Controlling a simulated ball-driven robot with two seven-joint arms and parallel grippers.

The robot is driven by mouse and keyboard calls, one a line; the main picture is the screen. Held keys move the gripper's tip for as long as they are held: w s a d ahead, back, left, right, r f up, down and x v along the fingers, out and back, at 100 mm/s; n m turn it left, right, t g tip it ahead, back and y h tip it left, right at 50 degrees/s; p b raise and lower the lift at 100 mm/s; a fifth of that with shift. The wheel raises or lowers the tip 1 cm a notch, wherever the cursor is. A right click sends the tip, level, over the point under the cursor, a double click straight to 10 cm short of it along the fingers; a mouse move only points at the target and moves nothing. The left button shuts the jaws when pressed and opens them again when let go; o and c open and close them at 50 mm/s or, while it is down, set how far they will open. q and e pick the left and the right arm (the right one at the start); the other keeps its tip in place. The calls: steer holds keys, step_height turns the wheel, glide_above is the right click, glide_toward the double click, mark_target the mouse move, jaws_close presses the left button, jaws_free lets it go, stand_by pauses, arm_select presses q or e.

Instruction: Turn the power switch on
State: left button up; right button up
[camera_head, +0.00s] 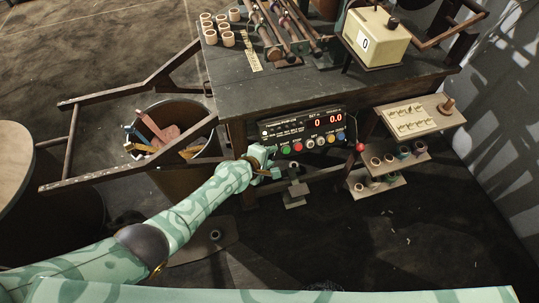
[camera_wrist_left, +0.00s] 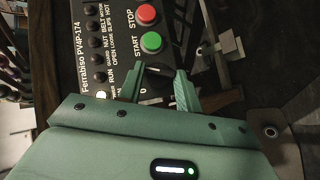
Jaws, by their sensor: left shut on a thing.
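The power switch (camera_wrist_left: 154,74) is a dark rotary knob on the black control panel (camera_head: 303,130), between my fingers in the left wrist view. A white "0" mark shows beside it. My left gripper (camera_head: 262,160) is at the panel's lower left corner. In the left wrist view the left gripper (camera_wrist_left: 160,82) is shut on the knob, one finger on each side. The fingers and wrist hide part of the knob and its markings. The panel's red display (camera_head: 326,120) reads 0 and 0.0. My right gripper is not in view.
The green START button (camera_wrist_left: 151,42) and red STOP button (camera_wrist_left: 146,14) sit close to the fingers. The panel hangs at the front of a dark workbench (camera_head: 300,86). A scrap bin (camera_head: 187,180) stands at left; shelves with rolls (camera_head: 378,183) stand at right.

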arm_select(q)
steer(key=shift+r+m+g+y+p, duration=0.15)
steer(key=shift+m+g+y+p, duration=0.25)
steer(key=shift+m+g+p, duration=0.5)
steer(key=o, duration=1)
steer(key=shift+w, duration=0.1)
